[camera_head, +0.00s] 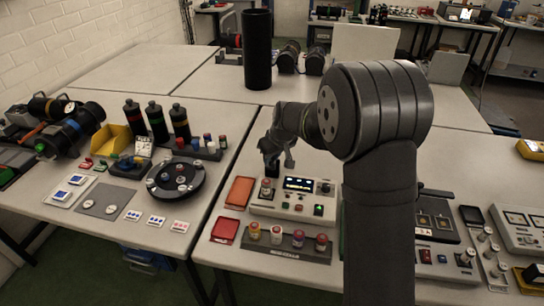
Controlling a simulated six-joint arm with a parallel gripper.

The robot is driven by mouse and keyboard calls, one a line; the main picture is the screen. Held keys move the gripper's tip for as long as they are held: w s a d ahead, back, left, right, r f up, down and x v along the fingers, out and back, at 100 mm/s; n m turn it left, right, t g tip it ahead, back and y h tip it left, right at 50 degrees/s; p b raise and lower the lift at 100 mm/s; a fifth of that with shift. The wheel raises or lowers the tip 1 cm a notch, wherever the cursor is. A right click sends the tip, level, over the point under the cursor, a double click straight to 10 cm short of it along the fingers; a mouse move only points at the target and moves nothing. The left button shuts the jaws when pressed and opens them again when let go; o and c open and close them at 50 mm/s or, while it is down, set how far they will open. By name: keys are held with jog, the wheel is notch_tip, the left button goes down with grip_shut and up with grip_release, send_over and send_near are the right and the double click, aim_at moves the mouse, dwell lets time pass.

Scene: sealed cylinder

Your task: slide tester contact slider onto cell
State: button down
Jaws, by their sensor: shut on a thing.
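The tester (298,206) is a pale box with a lit display, knobs and coloured buttons, in the middle of the near table. A small cell (266,189) with a reddish part stands at the tester's left end. My gripper (271,165) points down just above the cell, over the tester's back left corner. It is shut on a small dark part that seems to be the contact slider; the fingers and arm partly hide it. Whether the slider touches the cell is too small to tell.
A dark rack (285,246) with several coloured cells lies in front of the tester. An orange tray (240,193) and a red tray (225,231) lie to its left. A black cylinder (257,50) stands behind.

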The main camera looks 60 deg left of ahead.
jog(key=s+d, duration=0.4)
jog(key=shift+s, duration=0.1)
jog(key=shift+s+d+f, duration=0.1)
jog(key=shift+s+d, duration=0.1)
jog(key=shift+d, duration=0.05)
jog(key=c, duration=1.3)
grip_release()
jog(key=shift+s+d, duration=0.1)
jog(key=shift+o, duration=0.2)
jog(key=v, duration=1.7)
jog(key=shift+r, duration=0.3)
jog(key=shift+f, duration=0.1)
